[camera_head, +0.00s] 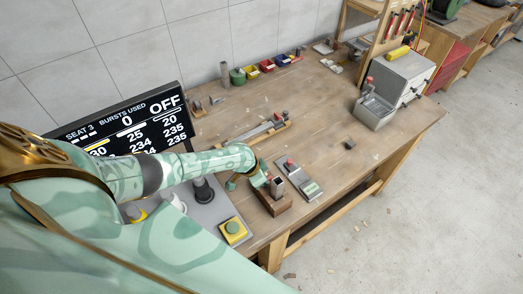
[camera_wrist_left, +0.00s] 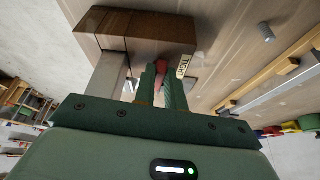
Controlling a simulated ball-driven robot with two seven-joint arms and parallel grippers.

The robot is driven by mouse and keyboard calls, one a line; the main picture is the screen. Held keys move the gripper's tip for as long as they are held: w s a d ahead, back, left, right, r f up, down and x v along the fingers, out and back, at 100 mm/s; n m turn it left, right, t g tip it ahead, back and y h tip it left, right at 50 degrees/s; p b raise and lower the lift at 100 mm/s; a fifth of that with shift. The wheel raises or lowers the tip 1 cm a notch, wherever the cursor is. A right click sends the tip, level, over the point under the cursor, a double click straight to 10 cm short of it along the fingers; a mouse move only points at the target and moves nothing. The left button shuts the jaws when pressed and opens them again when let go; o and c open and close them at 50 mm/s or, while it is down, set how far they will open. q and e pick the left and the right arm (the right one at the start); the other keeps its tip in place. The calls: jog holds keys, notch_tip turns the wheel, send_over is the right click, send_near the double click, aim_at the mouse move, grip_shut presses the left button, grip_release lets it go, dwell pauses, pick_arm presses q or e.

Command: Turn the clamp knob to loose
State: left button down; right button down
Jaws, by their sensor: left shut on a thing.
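My left gripper (camera_head: 261,179) is at the clamp, beside its upright metal post (camera_head: 278,187) on the brown wooden block (camera_head: 275,204). In the left wrist view the green fingers of the gripper (camera_wrist_left: 161,82) are closed around a small red knob (camera_wrist_left: 162,67). The knob shows only partly between the fingers. The brown block (camera_wrist_left: 125,28) and the grey post (camera_wrist_left: 107,76) are to the left of the fingers there. A pale label reading TIGHT (camera_wrist_left: 186,65) is just right of the knob. My right gripper is not in view.
A grey device with a red button (camera_head: 298,180) lies just right of the clamp. A yellow box with a green button (camera_head: 233,231) is nearer. A display reading OFF (camera_head: 130,125) stands at left. A grey cabinet (camera_head: 404,77) stands far right. The bench's middle is mostly clear.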

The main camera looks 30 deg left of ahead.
pick_arm(q)
jog(key=shift+d+r+n+p, duration=0.1)
jog(key=shift+n+p, duration=0.6)
jog(key=shift+n, duration=0.1)
jog(key=c, duration=1.5)
grip_release()
jog(key=shift+y, duration=0.3)
jog(key=shift+o, duration=0.2)
jog(key=shift+s, duration=0.1)
jog(key=shift+s+r+p, duration=0.1)
jog(key=shift+r+p, duration=0.25)
jog(key=p+v, duration=0.4)
jog(key=v, duration=1.1)
jog(key=shift+s+p, duration=0.3)
jog(key=shift+p, duration=0.1)
